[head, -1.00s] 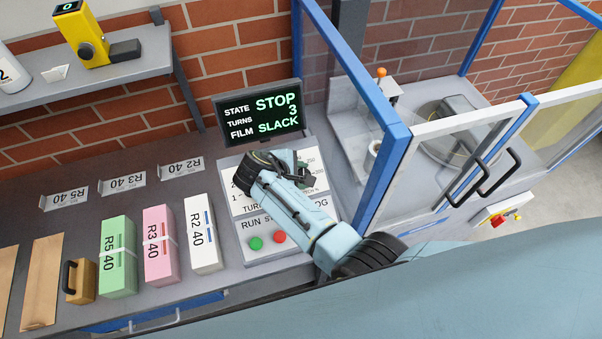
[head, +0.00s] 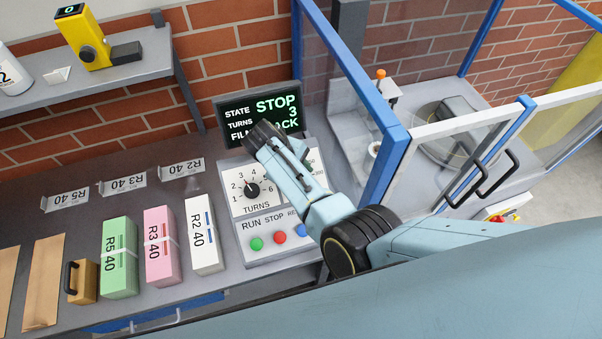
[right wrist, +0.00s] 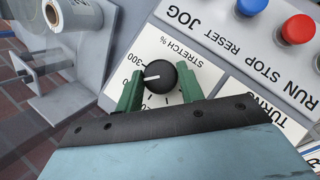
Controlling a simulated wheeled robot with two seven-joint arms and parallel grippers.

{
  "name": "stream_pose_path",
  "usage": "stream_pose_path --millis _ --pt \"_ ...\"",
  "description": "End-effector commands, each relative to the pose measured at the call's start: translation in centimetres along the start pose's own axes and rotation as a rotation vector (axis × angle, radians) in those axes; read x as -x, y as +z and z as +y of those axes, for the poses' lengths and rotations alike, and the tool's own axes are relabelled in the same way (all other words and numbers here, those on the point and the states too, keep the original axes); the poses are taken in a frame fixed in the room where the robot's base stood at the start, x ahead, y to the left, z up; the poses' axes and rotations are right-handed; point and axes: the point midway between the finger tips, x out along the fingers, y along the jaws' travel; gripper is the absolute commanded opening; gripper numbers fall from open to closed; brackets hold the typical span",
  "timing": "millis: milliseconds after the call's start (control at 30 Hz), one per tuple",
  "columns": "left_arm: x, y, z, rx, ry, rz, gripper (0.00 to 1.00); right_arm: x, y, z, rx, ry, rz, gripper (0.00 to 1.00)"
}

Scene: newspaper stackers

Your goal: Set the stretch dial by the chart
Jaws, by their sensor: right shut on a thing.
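The stretch dial (right wrist: 162,75) is a round black knob with a white pointer line on a white plate marked STRETCH %, seen in the right wrist view. Its pointer lies towards the printed 300; the other numbers are mostly hidden. My right gripper (right wrist: 160,86) has its green fingers on both sides of the knob, shut on it. In the head view my right arm covers this dial. The display (head: 262,108) reads STOP and TURNS 3, with the film line partly covered. I cannot make out a chart. My left gripper is out of view.
The turns dial (head: 252,190) is left of my arm, above green (head: 257,243), red (head: 279,237) and blue (head: 301,230) buttons. White (head: 204,235), pink (head: 160,246) and green (head: 118,257) boxes stand left. A blue-framed enclosure (head: 372,140) stands right.

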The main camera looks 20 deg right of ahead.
Motion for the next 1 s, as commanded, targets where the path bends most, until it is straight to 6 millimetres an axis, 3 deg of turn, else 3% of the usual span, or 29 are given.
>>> stream_pose_path --millis 367,400,533,1000 --pt "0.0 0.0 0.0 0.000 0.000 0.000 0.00 -0.1 0.1 0.0 -0.002 -0.003 -0.003 0.15" --pt "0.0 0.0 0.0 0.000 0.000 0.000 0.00 -0.1 0.1 0.0 -0.002 -0.003 -0.003 0.42" --pt "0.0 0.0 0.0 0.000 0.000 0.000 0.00 -0.1 0.1 0.0 -0.002 -0.002 -0.002 0.58" --pt "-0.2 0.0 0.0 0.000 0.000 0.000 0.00 1.1 0.3 0.5 -0.003 0.000 0.001 0.58"
